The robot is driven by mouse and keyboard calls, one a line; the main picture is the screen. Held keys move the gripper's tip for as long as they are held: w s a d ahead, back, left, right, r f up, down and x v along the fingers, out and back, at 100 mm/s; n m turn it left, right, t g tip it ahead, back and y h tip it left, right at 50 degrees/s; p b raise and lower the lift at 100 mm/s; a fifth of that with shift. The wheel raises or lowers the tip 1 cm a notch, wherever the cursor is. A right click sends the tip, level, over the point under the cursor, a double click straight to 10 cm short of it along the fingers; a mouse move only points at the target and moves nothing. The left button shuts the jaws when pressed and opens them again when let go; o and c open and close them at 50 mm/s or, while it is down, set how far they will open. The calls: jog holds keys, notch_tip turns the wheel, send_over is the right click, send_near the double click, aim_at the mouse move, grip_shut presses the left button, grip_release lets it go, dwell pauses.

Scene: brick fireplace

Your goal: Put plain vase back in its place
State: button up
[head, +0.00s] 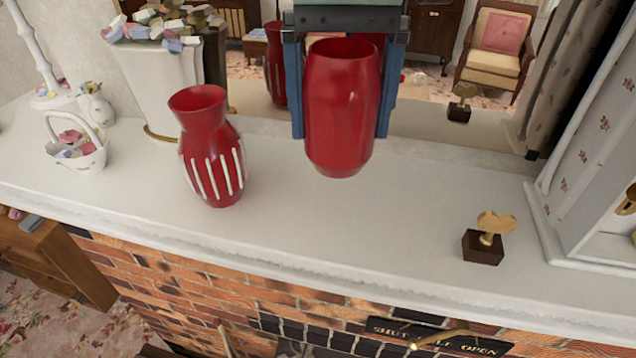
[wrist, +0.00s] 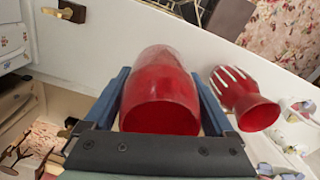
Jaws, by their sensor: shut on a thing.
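The plain red vase (head: 343,110) is held upright by my gripper (head: 342,125) above the white mantel shelf (head: 320,215). My gripper's blue fingers are shut on its two sides. The vase's base appears clear of the shelf, though the exact gap is hard to judge. In the wrist view the plain vase (wrist: 163,90) sits between the fingers. A second red vase with white vertical stripes (head: 211,150) stands on the shelf to the left. It also shows in the wrist view (wrist: 243,97), right of the held vase.
A small heart trophy (head: 488,240) stands right, beside a white cabinet (head: 590,200). A white basket (head: 77,150), a small white pitcher (head: 100,108) and a tall white planter (head: 160,85) stand left. A mirror (head: 430,118) backs the shelf. The shelf between striped vase and trophy is clear.

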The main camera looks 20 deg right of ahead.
aim_at(339, 147)
jog(key=shift+w+f, duration=0.45)
jog(key=shift+w, duration=0.35)
jog(key=f, duration=0.1)
jog(key=s+f+p, duration=0.1)
jog(key=f, duration=0.1)
jog(key=shift+s+f, duration=0.15)
jog(key=shift+f, duration=0.15)
jog(key=shift+w+f+p, duration=0.2)
jog(key=shift+f+p, duration=0.15)
jog(key=shift+f, duration=1.95)
jog(key=shift+f, duration=0.2)
jog(key=o, duration=1.5)
jog(key=shift+r, duration=0.1)
